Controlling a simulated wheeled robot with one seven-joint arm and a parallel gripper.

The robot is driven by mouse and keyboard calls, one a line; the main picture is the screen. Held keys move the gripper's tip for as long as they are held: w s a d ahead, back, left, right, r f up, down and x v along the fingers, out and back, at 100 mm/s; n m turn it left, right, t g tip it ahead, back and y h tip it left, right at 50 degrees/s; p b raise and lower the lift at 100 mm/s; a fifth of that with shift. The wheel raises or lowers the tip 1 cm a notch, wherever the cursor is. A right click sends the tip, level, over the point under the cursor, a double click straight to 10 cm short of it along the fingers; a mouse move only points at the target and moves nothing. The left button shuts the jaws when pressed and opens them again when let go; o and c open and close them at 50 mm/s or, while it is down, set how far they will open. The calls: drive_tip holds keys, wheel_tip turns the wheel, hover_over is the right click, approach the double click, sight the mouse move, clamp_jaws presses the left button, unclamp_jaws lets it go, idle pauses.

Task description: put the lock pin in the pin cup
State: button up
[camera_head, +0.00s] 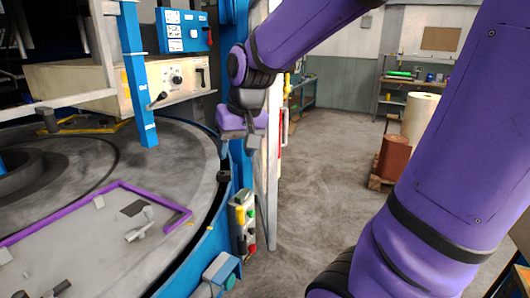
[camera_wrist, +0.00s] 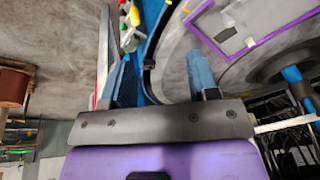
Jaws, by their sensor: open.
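My gripper (camera_head: 252,146) hangs over the rim of the round grey table, fingers down, open and empty. In the wrist view its two blue-grey fingers (camera_wrist: 160,82) stand wide apart with nothing between them. A small dark cylinder (camera_head: 223,176) on the table's rim, below and left of my gripper, may be the pin cup; it also seems to show between the fingers in the wrist view (camera_wrist: 149,63). A small grey piece with a rod-like part (camera_head: 138,233) lies inside the purple frame and may be the lock pin. I cannot tell either for sure.
The purple frame (camera_head: 120,183) edges a grey plate with other small pieces. A blue post (camera_head: 139,85) and a control box (camera_head: 165,82) stand behind it. A push-button box (camera_head: 243,220) hangs outside the blue rim.

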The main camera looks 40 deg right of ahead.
drive_tip(key=s+a+r+n+t, duration=0.1)
drive_tip(key=s+a+r, duration=0.1)
drive_tip(key=s, duration=0.4)
drive_tip(key=s+a+r+n+t, duration=0.1)
drive_tip(key=s+r+n, duration=0.1)
drive_tip(key=s, duration=0.5)
drive_tip(key=shift+s+a+r+n+h, duration=0.15)
drive_tip(key=shift+a+r+n+h, duration=0.1)
drive_tip(key=shift+a+n+h, duration=0.1)
